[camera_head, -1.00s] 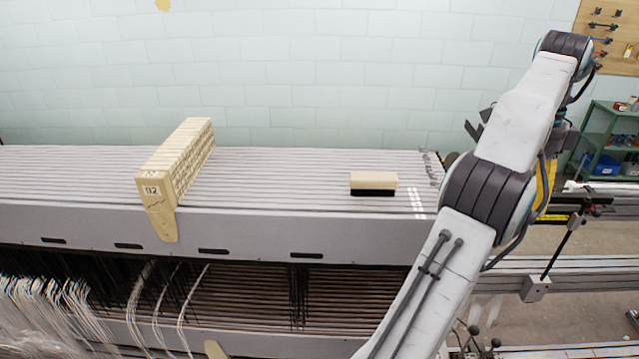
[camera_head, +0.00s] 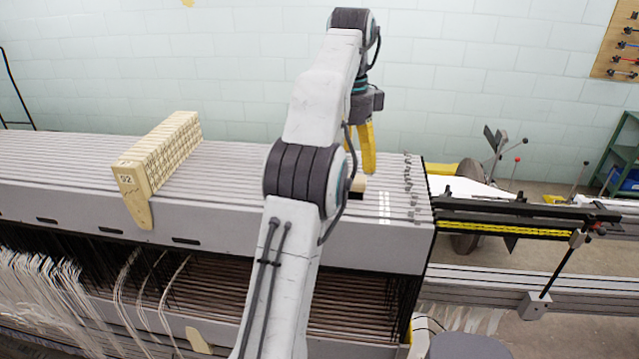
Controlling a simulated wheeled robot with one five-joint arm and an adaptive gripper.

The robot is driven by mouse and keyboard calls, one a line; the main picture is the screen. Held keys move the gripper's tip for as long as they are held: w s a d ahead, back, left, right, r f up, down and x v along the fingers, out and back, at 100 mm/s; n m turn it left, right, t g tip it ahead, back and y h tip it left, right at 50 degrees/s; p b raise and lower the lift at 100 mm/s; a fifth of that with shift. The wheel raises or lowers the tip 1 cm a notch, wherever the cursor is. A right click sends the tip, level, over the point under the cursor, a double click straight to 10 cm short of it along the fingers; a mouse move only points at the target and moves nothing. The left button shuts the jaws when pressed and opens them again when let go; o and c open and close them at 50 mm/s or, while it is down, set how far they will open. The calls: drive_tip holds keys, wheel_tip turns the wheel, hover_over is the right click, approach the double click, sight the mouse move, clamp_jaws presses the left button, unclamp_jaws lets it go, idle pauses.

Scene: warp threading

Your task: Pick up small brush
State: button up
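The small brush (camera_head: 358,187), with a pale wooden back and dark bristles, lies on the grey slatted top of the machine. Most of it is hidden behind my arm; only its right end shows. My gripper (camera_head: 362,165) has yellow fingers that point down just above and behind the visible end of the brush. My arm partly covers the fingers, so I cannot tell how far apart they are. I cannot tell whether they touch the brush.
A cream block marked 92 (camera_head: 157,155) stands on the machine top (camera_head: 235,160) to the left. Pale threads (camera_head: 50,290) hang at the lower left. A rail with a yellow strip (camera_head: 500,230) extends to the right. The top between block and arm is clear.

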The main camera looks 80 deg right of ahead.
drive_tip(key=shift+w+f, duration=0.15)
drive_tip(key=shift+a+f, duration=0.1)
drive_tip(key=shift+f, duration=0.75)
drive_tip(key=shift+w+a+f, duration=0.1)
drive_tip(key=shift+a+f, duration=0.05)
drive_tip(key=shift+f, duration=0.6)
drive_tip(key=shift+a+f, duration=0.1)
drive_tip(key=shift+f, duration=1.8)
drive_tip(key=shift+c, duration=0.5)
drive_tip(key=c, duration=1.2)
drive_tip(key=shift+c, duration=0.3)
drive_tip(key=shift+d+r, duration=0.1)
drive_tip(key=shift+r, duration=0.05)
